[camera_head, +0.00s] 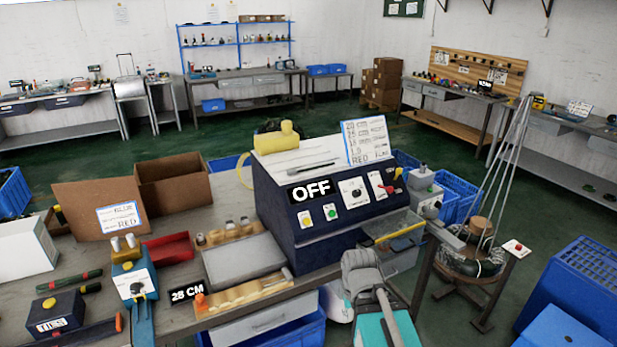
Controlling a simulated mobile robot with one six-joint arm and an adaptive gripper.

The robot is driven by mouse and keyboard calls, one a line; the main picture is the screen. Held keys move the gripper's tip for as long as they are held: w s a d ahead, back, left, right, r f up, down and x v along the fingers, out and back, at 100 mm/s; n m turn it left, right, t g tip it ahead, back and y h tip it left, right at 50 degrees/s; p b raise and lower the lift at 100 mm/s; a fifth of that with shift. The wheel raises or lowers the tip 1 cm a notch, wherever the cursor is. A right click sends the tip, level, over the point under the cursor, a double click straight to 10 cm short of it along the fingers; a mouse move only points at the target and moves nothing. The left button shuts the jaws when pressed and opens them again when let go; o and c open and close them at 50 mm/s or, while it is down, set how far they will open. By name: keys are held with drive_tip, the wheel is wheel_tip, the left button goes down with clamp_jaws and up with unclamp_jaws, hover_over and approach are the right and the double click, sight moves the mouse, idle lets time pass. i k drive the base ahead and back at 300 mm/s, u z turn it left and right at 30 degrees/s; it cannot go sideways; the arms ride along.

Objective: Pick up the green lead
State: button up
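No single thing stands out clearly as the green lead. A dark greenish coil (468,264) lies around a brown core on a small stand at the right, and pale strands hang down to it from above. A dark green and red rod-like thing (68,282) lies on the bench at the left; I cannot tell what it is. My gripper (360,262) is a grey shape in front of the bench, below the control machine. Its fingers are not clear, and I see nothing held in it.
The blue machine (318,218) marked OFF stands on the bench with a clear tray (398,228) at its front. A cardboard box (172,182), red bin (168,248) and wooden holder (243,296) crowd the bench. Blue crates (580,282) stand at the right; green floor (340,118) is open behind.

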sight(294, 171)
drive_tip(key=k, duration=0.3)
drive_tip(key=z, duration=0.15)
drive_tip(key=i, duration=1.15)
drive_tip(key=u, duration=0.35)
